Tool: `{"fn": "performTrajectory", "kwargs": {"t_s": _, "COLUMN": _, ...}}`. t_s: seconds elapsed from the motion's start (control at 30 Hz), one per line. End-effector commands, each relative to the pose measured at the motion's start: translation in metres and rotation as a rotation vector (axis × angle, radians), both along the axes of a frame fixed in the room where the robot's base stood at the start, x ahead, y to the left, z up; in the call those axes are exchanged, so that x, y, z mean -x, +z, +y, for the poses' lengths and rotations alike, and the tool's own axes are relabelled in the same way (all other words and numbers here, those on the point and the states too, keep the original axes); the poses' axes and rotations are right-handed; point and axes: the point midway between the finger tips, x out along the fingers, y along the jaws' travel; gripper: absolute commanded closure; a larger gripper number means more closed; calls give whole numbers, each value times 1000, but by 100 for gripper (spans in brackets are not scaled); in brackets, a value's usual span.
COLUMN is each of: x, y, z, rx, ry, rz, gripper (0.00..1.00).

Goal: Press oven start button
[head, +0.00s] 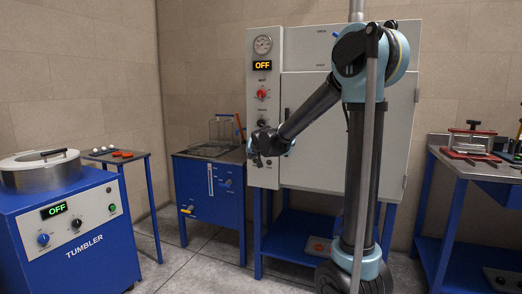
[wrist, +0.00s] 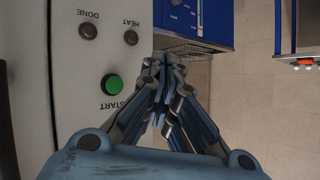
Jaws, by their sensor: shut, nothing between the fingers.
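The oven is a light grey cabinet (head: 300,165) with a narrow control panel (head: 263,100) on its left side. The panel's display (head: 262,65) reads OFF. In the wrist view, the round green START button (wrist: 112,84) sits on the panel (wrist: 70,65), near the dark HEAT (wrist: 131,37) and DONE (wrist: 88,31) lamps. My gripper (wrist: 163,62) is shut and empty, with its fingertips to the right of the START button in that view. In the head view my gripper (head: 256,148) is in front of the lower panel, and I cannot make out the START button there.
A blue bath cabinet (head: 205,205) with a wire basket (head: 222,130) stands left of the oven. A blue tumbler (head: 75,235), also showing OFF, is at the front left. A workbench (head: 470,170) stands right. Tiled floor (head: 195,270) is clear between them.

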Motion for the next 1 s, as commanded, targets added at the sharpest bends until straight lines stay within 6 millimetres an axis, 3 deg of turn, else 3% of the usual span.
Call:
{"fn": "performTrajectory", "kwargs": {"t_s": 0.37, "x": -5, "y": 0, "z": -3, "rx": 1, "ry": -2, "rz": 1, "gripper": 100}}
{"fn": "performTrajectory", "kwargs": {"t_s": 1.0, "x": -70, "y": 0, "z": -27, "rx": 2, "ry": -2, "rz": 1, "gripper": 100}}
